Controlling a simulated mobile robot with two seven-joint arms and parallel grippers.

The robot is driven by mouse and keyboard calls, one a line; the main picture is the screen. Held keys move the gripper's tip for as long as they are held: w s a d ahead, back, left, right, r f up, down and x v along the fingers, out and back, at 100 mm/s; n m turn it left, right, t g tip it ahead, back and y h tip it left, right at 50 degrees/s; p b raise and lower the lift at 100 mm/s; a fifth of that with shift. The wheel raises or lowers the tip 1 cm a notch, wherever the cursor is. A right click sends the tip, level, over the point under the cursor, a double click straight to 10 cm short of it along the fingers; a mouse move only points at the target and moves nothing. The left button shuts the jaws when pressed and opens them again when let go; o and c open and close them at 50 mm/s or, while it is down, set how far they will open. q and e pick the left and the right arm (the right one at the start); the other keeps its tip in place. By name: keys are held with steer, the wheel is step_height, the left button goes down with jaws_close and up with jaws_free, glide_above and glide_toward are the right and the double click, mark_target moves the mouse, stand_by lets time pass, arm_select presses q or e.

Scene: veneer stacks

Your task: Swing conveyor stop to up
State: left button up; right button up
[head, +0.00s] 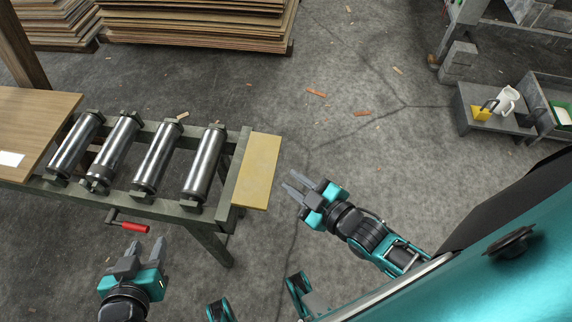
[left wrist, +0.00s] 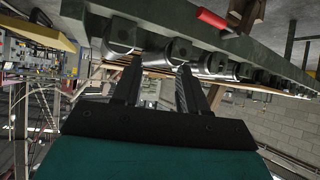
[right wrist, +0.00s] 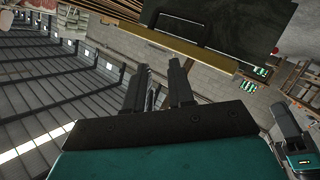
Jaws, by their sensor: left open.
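The roller conveyor (head: 170,205) has a green frame and several metal rollers. A red-gripped handle (head: 134,227) on a dark crank sticks out from its near side; it also shows in the left wrist view (left wrist: 212,18). A yellow plate (head: 258,170) lies flat at the conveyor's right end; I cannot tell whether it is the stop. My left gripper (head: 143,250) is open and empty, just below the red handle in the picture and apart from it. My right gripper (head: 296,183) is open and empty, to the right of the yellow plate.
A wooden board (head: 35,120) lies at the conveyor's left end. Veneer stacks (head: 195,30) stand behind. A low grey table (head: 490,110) at the right holds a white jug (head: 507,100) and a yellow item (head: 482,114). Scraps litter the open floor between.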

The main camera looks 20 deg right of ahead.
mark_target(261, 174)
step_height(261, 174, down, 11)
steer(key=d+n+t+y+b, duration=0.1)
steer(key=n+t+y+b, duration=0.2)
steer(key=n+y+b, duration=0.7)
steer(key=w+a+r+n+h+b, duration=0.1)
steer(key=w, duration=0.2)
steer(key=w+a+r+n+h+b, duration=0.1)
steer(key=w+a, duration=0.1)
steer(key=w+a+r+n+h+b, duration=0.1)
steer(key=w+a, duration=0.1)
steer(key=w, duration=0.1)
steer(key=shift+w+a+n, duration=0.25)
steer(key=shift+w+n, duration=0.05)
steer(key=shift+w, duration=0.05)
arm_select(q)
step_height(261, 174, down, 10)
steer(key=w+d+h, duration=0.1)
steer(key=d, duration=0.1)
steer(key=shift+w+d+f, duration=0.15)
steer(key=shift+d+f, duration=0.05)
steer(key=shift+d, duration=0.2)
arm_select(e)
steer(key=shift+w+a+r+t+h, duration=0.25)
steer(key=shift+w+a+t+h, duration=0.1)
steer(key=shift+w, duration=0.15)
steer(key=shift+c, duration=0.3)
jaws_close()
